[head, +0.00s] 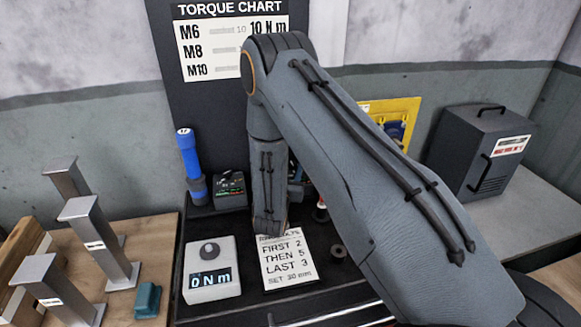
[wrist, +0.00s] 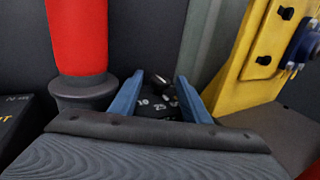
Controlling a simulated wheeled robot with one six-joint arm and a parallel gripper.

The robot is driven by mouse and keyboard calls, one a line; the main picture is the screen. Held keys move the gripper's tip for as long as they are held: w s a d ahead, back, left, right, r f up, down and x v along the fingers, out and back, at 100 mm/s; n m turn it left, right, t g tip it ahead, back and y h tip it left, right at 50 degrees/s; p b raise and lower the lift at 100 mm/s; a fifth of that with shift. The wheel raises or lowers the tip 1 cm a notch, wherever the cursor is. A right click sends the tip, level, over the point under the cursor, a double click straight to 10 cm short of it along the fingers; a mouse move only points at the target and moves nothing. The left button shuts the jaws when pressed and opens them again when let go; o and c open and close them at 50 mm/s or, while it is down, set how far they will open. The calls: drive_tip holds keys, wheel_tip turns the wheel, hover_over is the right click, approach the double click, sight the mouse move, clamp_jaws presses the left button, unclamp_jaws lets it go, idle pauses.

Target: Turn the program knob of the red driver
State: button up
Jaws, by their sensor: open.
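The red driver (wrist: 78,35) stands upright at the left of the wrist view, its red body above a dark collar. In the head view only a small red and white bit (head: 320,212) shows beside my arm, probably part of it. My gripper (wrist: 158,92) is open, with its two blue fingers apart. Between and beyond the fingertips is a dark part (wrist: 158,104) with white numbers and a small pale piece on top. It looks like a numbered dial, perhaps the program knob, partly hidden by my wrist. I cannot tell whether a finger touches it.
A yellow panel (wrist: 255,60) stands close to the right finger. In the head view, a blue driver (head: 188,160), a small control box (head: 230,188), a white display unit (head: 212,275) and a paper note (head: 285,262) are left of or near my arm.

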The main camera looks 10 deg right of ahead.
drive_tip(key=shift+c, duration=0.3)
drive_tip(key=c, duration=0.9)
drive_tip(key=shift+w+a+m+g+h+b, duration=0.15)
drive_tip(key=shift+m+g+h+b, duration=0.2)
drive_tip(key=shift+h+b, duration=0.3)
drive_tip(key=shift+c, duration=0.2)
drive_tip(key=shift+m+g+h+b, duration=0.25)
drive_tip(key=shift+m+h+b, duration=0.1)
drive_tip(key=shift+m+h, duration=0.1)
drive_tip(key=o, duration=1)
drive_tip(key=shift+n+y+p, duration=0.3)
drive_tip(key=shift+y+p, duration=0.1)
drive_tip(key=shift+p, duration=0.05)
